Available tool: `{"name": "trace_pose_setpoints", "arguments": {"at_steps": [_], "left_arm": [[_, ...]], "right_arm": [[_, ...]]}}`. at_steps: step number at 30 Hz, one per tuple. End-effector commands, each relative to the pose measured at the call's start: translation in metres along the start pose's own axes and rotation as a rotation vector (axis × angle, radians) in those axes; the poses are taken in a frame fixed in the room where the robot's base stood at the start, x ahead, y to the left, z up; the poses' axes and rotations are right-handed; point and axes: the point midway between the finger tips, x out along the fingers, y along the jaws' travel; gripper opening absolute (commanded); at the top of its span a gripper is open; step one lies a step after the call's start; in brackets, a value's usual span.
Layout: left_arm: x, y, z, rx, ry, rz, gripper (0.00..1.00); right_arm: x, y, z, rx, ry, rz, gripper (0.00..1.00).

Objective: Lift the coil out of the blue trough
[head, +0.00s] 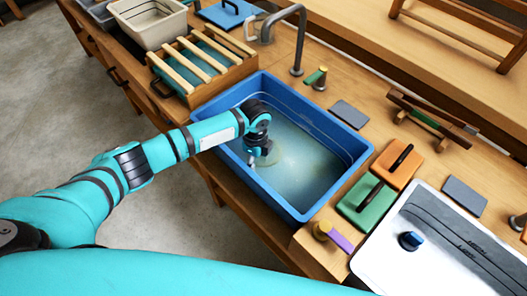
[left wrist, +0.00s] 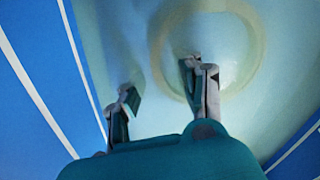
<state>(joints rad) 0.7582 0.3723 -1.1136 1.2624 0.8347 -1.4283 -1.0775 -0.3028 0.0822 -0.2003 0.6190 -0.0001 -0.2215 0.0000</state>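The coil, a pale yellowish ring (left wrist: 157,52), lies in the blue trough (head: 262,88), low in its pale, watery-looking inside. In the head view the coil (head: 283,161) is faint and partly hidden by my left gripper (head: 257,160), which reaches down into the trough. In the left wrist view the left gripper (left wrist: 158,96) is open, with nothing between its fingers. One finger is over the ring's inner side and the other is outside its left side. I cannot tell how far the fingertips are above the coil. My right gripper is not in view.
The trough's blue walls surround the left gripper. A slatted wooden crate (head: 205,65) stands at its left and a metal tap (head: 300,40) behind it. Green (head: 367,203) and orange (head: 396,165) handled blocks and a white tray (head: 385,262) lie to the right.

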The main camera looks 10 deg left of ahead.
Motion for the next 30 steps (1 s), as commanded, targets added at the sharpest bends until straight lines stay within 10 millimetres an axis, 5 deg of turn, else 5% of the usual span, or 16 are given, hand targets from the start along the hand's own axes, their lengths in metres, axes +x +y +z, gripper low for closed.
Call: {"name": "trace_pose_setpoints", "arguments": {"at_steps": [7,18,30], "left_arm": [[0.000,0.000,0.000,-0.001,0.000,0.000,0.01],[-0.004,0.000,0.000,-0.001,0.000,-0.001,0.00],[-0.075,-0.001,0.000,0.000,0.000,-0.003,0.00]], "right_arm": [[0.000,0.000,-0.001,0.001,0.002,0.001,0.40],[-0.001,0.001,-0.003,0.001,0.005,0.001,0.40],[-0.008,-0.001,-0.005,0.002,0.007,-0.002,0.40]]}}
